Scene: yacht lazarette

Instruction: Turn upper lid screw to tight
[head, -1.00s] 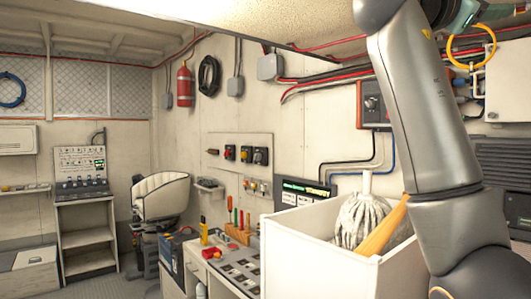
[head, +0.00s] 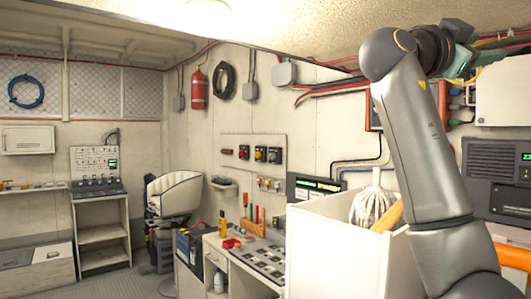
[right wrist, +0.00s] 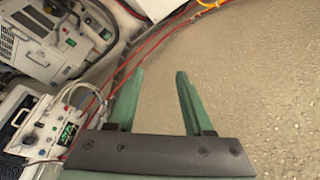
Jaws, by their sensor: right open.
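I cannot make out an upper lid screw in either view. A white wall box (head: 504,95) hangs at the right edge of the head view, past my right arm; no screw on it is clear. My right gripper (head: 466,58) is raised near the ceiling at the upper right, partly behind its own wrist. In the right wrist view its two green fingers (right wrist: 160,80) are apart with nothing between them, against a beige speckled surface. My left gripper is in neither view.
A white bin (head: 335,250) holding a mop (head: 368,207) stands below my right arm. A workbench with tools (head: 245,262) and a chair (head: 175,195) are further left. Red cables (head: 325,90) run along the wall. A dark panel (head: 495,165) is at the right.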

